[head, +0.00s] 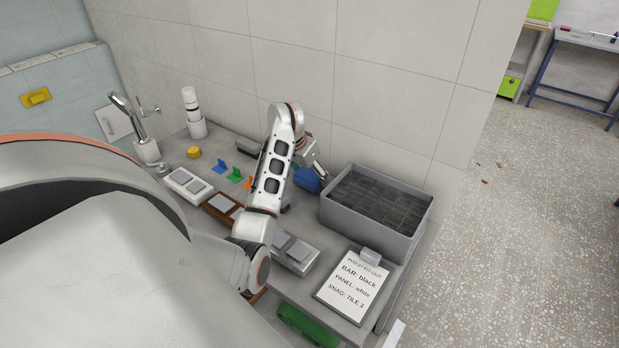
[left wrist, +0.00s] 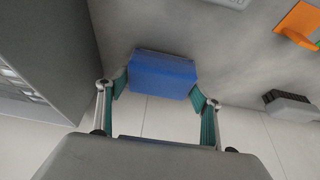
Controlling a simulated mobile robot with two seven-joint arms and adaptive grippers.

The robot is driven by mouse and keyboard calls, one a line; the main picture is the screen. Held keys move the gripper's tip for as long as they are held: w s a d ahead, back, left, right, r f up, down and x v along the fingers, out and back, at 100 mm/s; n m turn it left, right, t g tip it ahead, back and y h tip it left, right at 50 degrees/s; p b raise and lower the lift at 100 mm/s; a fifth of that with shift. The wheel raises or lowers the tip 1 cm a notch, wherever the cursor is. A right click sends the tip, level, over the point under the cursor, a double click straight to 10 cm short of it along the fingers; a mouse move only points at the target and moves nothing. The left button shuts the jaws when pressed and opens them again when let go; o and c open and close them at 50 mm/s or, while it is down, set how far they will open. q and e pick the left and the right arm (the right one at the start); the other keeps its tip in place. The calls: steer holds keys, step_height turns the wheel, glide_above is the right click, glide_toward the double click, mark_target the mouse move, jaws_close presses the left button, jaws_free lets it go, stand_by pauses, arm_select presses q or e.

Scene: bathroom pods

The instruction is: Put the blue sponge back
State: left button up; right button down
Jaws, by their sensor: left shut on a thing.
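The blue sponge (head: 307,181) is a blue block beside the left end of the grey crate, near the tiled wall. My left gripper (head: 313,172) is shut on it, and my arm link hides part of the area just left of it. In the left wrist view the sponge (left wrist: 163,76) sits between the two green-lined fingers of my left gripper (left wrist: 160,88). I cannot tell whether the sponge touches the counter. My right gripper is not in view.
A grey crate (head: 408,243) of dark tiles stands right of the sponge. A clipboard (head: 349,289) lies in front of it. Blue, green and orange (left wrist: 298,22) pieces and several panels lie to the left. A dark-topped block (left wrist: 288,106) sits near the wall.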

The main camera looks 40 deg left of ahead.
arm_select(q)
steer(key=shift+f, duration=0.5)
steer(key=o, duration=1)
steer(key=shift+r, duration=0.1)
steer(key=p+v, duration=0.1)
steer(key=v, duration=1.1)
steer(key=shift+p, duration=0.4)
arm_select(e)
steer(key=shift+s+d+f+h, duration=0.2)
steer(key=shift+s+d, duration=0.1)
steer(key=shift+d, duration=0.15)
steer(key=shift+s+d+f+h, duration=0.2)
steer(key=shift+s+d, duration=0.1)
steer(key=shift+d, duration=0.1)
arm_select(q)
steer(key=shift+w, duration=0.1)
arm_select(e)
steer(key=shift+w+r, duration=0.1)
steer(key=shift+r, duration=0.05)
